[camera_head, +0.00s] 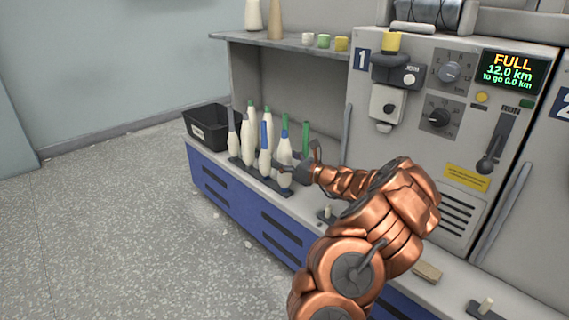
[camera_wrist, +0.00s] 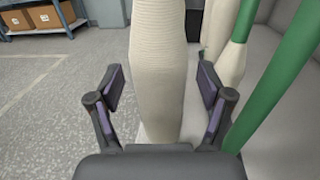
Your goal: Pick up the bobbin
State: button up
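Several cream, yarn-wound bobbins stand upright in a dark tray (camera_head: 272,184) on the machine's ledge, with blue, green or grey tube tops. My gripper (camera_head: 298,165) is at the right side of this group, by a blue-topped bobbin (camera_head: 284,152). In the wrist view my gripper (camera_wrist: 161,86) is open, with one finger on each side of a cream bobbin (camera_wrist: 158,60). Gaps show between the fingers and the yarn. That bobbin's top is out of the wrist view, and its foot is hidden behind my gripper's palm.
A black bin (camera_head: 207,127) is left of the tray. A shelf (camera_head: 285,41) with cones overhangs the ledge. The machine panel (camera_head: 430,90) rises at right. Floor at left is clear.

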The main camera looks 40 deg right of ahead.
jog(key=c, duration=1.3)
